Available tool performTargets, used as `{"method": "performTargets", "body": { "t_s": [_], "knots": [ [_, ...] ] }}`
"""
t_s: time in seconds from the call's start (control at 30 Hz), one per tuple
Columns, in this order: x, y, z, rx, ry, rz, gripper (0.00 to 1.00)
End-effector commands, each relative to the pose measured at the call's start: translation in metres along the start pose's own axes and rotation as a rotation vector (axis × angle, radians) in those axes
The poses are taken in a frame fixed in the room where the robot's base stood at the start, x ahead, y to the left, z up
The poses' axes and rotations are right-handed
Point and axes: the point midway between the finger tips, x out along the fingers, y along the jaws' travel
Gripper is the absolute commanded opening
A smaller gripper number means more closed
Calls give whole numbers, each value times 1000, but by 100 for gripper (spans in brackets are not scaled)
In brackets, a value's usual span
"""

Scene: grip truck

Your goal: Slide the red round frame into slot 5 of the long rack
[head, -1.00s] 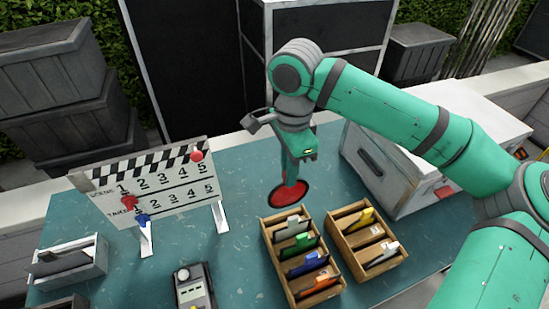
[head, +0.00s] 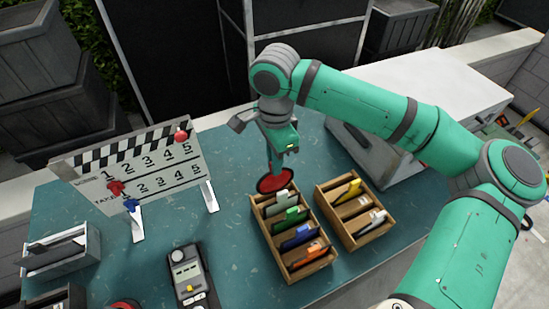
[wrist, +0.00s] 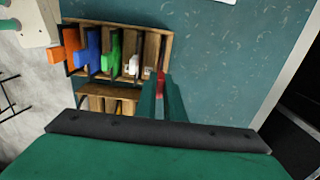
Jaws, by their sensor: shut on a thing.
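My gripper (head: 274,163) is shut on the red round frame (head: 268,184), a black disc with a red rim, at the far end of the long rack (head: 262,235). In the wrist view the red frame (wrist: 161,80) is a narrow edge between my fingertips, beside the rack's right end. The wooden long rack (wrist: 112,24) holds frames with white, green, blue and orange tabs. An empty slot (wrist: 152,55) lies between the white tab (wrist: 133,65) and the red frame. I cannot tell whether the red frame touches the rack.
A shorter wooden rack (head: 373,230) with yellow and white-tabbed frames stands close on the right. A clapper-style board (head: 150,168) numbered 1 to 5 stands at left. A handheld meter (head: 188,275) and a grey box (head: 88,245) are nearer. The teal tabletop (head: 230,225) is clear left of the long rack.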

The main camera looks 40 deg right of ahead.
Motion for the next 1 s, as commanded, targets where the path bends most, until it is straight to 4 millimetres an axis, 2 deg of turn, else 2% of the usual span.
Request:
{"method": "performTargets", "body": {
  "t_s": [1.0],
  "knots": [
    [1, 0, 6, -3, -2, 0, 0]
  ]
}}
